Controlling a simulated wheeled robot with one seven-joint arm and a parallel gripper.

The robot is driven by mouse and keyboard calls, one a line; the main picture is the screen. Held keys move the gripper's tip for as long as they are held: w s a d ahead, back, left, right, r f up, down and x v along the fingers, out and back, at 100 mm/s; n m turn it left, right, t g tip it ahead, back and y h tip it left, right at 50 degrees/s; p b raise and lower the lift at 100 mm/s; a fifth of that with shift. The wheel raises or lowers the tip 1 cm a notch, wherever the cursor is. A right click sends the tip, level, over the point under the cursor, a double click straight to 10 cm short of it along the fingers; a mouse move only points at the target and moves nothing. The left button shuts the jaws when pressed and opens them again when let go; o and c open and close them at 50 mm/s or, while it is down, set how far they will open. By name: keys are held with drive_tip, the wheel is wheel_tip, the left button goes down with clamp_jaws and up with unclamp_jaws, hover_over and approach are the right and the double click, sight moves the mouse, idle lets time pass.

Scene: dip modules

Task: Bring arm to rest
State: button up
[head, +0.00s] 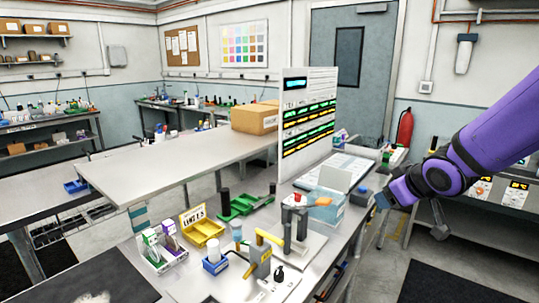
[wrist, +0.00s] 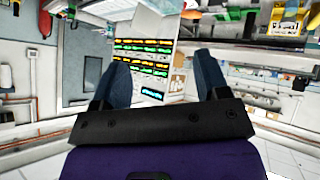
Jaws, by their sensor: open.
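My purple arm reaches in from the right in the head view. My gripper (head: 383,199) hangs in the air near the right edge of the metal bench (head: 330,240), at about the height of the clear box. In the wrist view my gripper (wrist: 158,82) shows two dark blue-grey fingers spread apart, with nothing between them. The white panel (head: 308,112) with green and yellow rows stands on the bench; it also shows beyond the fingers in the wrist view (wrist: 150,22).
A cardboard box (head: 255,118) stands behind. Open floor (head: 392,262) lies below my arm.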

drive_tip(key=s+d+r+m+g, duration=0.1)
drive_tip(key=s+r, duration=0.4)
drive_tip(key=s, duration=0.7)
drive_tip(key=s+r+m+g+h, duration=0.1)
drive_tip(key=s+r+m+g, duration=0.2)
drive_tip(key=s, duration=0.9)
drive_tip(key=shift+s+d+r+m, duration=0.2)
drive_tip(key=shift+d+r+m, duration=0.15)
drive_tip(key=shift+r+m, duration=0.6)
